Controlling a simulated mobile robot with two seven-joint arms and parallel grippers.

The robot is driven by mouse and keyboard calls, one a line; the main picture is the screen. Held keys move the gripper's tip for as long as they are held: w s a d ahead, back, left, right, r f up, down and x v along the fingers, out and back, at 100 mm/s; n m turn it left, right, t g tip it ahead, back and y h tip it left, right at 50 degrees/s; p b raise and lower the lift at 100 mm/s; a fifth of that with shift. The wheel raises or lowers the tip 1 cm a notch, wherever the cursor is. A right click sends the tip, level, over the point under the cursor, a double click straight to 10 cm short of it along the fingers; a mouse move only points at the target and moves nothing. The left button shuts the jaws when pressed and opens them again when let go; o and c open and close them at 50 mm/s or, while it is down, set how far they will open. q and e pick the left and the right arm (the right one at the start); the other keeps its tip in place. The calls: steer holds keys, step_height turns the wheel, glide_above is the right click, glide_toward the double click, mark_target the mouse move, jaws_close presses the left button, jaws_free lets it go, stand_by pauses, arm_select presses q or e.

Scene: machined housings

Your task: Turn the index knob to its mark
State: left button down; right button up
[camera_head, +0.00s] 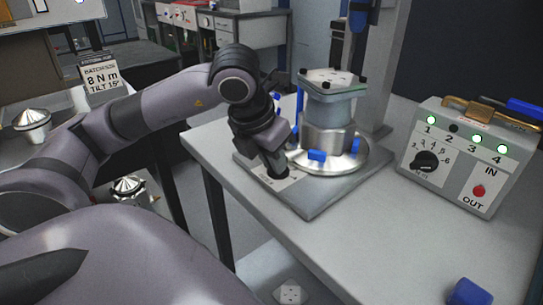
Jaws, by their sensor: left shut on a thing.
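My left arm comes in from the left and bends down over the grey base plate (321,200) of the fixture on the table. My left gripper (278,170) points down at the plate's front left part, beside a small white label (267,184). It is shut on a small dark thing there, most likely the index knob, which the fingers hide almost wholly. The mark and the knob's angle cannot be made out. Right of the gripper a round metal disc (345,166) carries a cylindrical housing (329,110) with blue clamps around it. My right gripper is not in view.
A control box (450,185) stands at the right, with green lamps, a black numbered dial (426,162) and a red button (479,191). A blue piece (469,292) lies near the front edge. The table (400,235) between is clear. A grey column rises behind the fixture.

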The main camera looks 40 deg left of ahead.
arm_select(q)
steer(key=shift+d+n+y, duration=0.2)
steer(key=shift+n+y, duration=0.3)
steer(key=shift+n, duration=0.8)
steer(key=c, duration=1.1)
jaws_free()
steer(key=shift+c, duration=0.2)
steer(key=shift+r, duration=0.1)
steer(key=p+v, duration=0.1)
steer(key=v, duration=0.5)
steer(key=shift+r+p, duration=0.4)
steer(key=shift+r, duration=0.05)
